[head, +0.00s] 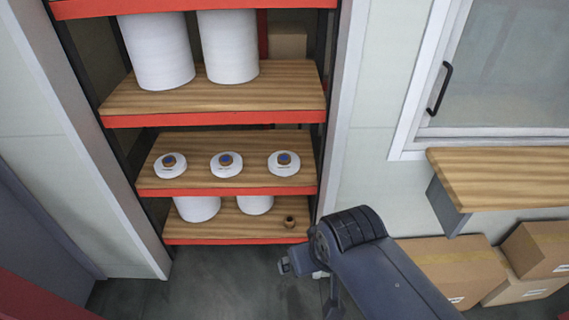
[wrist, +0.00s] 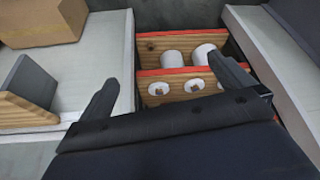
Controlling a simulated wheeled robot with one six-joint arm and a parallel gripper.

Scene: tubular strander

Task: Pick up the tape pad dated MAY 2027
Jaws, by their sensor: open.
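Three white round tape pads with brown and blue centres lie in a row on the middle wooden shelf: a left pad (head: 169,166), a middle pad (head: 226,164) and a right pad (head: 284,163). Their dates are too small to read, so I cannot tell which is MAY 2027. In the wrist view, two pads (wrist: 158,89) (wrist: 194,86) show clearly between the fingers; the third is at least partly hidden by the right finger. My gripper (wrist: 168,86) is open and empty, apart from the shelf. In the head view my arm is at the lower right.
The red-edged shelf unit (head: 216,192) has large white rolls (head: 228,48) above and smaller ones (head: 196,208) below. A small brown ring (head: 290,222) sits on the bottom shelf. A wooden bench (head: 500,178) and cardboard boxes (head: 455,265) stand to the right. Floor before the shelf is clear.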

